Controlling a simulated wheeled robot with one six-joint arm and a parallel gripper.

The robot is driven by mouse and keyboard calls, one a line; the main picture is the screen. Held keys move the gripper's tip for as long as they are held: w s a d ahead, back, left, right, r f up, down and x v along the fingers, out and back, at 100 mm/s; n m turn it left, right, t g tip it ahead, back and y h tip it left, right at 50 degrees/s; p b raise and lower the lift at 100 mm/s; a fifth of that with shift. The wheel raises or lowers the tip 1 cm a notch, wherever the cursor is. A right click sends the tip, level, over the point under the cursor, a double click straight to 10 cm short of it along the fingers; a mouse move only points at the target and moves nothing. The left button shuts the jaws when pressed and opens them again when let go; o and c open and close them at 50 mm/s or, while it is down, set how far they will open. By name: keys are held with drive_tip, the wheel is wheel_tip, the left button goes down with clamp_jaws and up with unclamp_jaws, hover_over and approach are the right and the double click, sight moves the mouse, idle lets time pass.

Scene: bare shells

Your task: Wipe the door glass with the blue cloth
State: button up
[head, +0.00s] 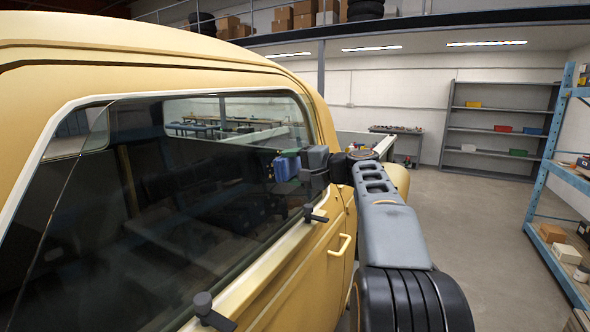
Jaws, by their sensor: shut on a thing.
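The door glass (190,200) is the large dark side window of a yellow vehicle, filling the left and middle of the head view. My gripper (304,172) is at the right end of this glass, at the end of my grey arm. It is shut on the blue cloth (293,164), a small blue patch at the glass. A second blue patch just left of it looks like its reflection. Cloth and glass appear to be touching or very close; I cannot tell which. The fingers are small and partly hidden by the gripper body.
Two dark fittings (313,214) (208,308) stick up along the lower window ledge. A yellow door handle (341,245) is below the glass. A blue-framed rack (548,170) stands at the right, a grey shelf (497,128) at the back. The floor (475,225) between is clear.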

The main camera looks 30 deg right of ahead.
sight(268, 174)
drive_tip(key=shift+s+a+f+b, duration=0.15)
drive_tip(key=shift+s+a+b, duration=0.4)
drive_tip(key=shift+a+b, duration=0.3)
drive_tip(key=shift+s+a+b, duration=0.65)
drive_tip(key=shift+a+b, duration=0.05)
drive_tip(key=shift+a, duration=0.25)
drive_tip(key=shift+s+a+b, duration=0.6)
drive_tip(key=shift+a+b, duration=0.05)
drive_tip(key=shift+a, duration=0.3)
drive_tip(key=shift+a+r+p, duration=0.1)
drive_tip(key=shift+r+p, duration=0.55)
drive_tip(key=shift+r, duration=0.25)
drive_tip(key=shift+w+d+r+p, duration=0.1)
drive_tip(key=shift+w+d+p, duration=0.65)
drive_tip(key=shift+d, duration=0.4)
drive_tip(key=shift+w+d+f+p, duration=0.1)
drive_tip(key=shift+w+d+p, duration=0.6)
drive_tip(key=shift+d, duration=0.4)
drive_tip(key=shift+w+d+r+p, duration=0.1)
drive_tip(key=shift+w+d+p, duration=0.5)
drive_tip(key=shift+w+d, duration=0.4)
drive_tip(key=shift+w+d+p, duration=0.25)
drive_tip(key=shift+d+p, duration=0.05)
drive_tip(key=shift+d, duration=0.25)
drive_tip(key=shift+w+d+p, duration=0.2)
drive_tip(key=shift+d+p, duration=0.1)
drive_tip(key=shift+d, duration=0.2)
drive_tip(key=shift+b+v, duration=0.5)
drive_tip(key=shift+v, duration=2.45)
